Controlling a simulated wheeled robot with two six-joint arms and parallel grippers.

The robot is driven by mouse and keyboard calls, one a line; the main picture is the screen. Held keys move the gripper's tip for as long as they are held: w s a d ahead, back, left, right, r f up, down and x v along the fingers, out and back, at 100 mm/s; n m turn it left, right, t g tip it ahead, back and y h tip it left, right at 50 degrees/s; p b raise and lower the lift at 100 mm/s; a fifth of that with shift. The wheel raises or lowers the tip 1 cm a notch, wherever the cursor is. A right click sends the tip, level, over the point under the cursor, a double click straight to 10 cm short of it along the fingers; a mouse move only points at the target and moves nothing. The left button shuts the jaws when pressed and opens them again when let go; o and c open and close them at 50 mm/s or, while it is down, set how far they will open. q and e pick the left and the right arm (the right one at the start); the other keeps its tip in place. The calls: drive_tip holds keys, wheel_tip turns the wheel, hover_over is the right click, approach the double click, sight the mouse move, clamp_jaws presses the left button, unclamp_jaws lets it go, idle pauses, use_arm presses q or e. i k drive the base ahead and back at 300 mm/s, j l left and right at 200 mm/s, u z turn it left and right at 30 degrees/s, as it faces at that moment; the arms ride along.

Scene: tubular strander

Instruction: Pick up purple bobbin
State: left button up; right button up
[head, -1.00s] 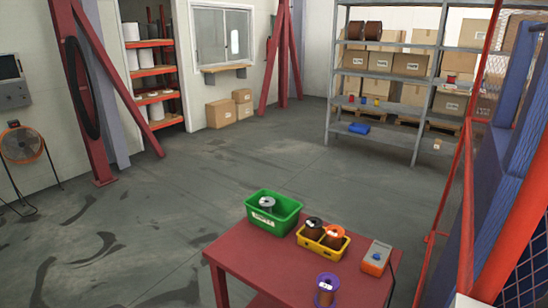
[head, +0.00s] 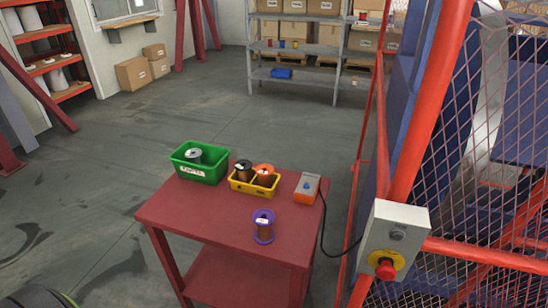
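The purple bobbin (head: 263,226) stands upright on the red table (head: 190,215), near its front right part. It has purple flanges, a brown winding and a white label on top. Nothing touches it. Neither of my grippers shows in the head view.
A green bin (head: 200,162) with a grey spool and a yellow bin (head: 243,187) with a black and an orange bobbin stand along the table's back. An orange and grey box (head: 307,188) with a cable is at the right corner. Red mesh fencing with an emergency stop (head: 385,268) stands right.

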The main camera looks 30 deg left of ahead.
sight(264, 218)
drive_tip(key=u, duration=0.95)
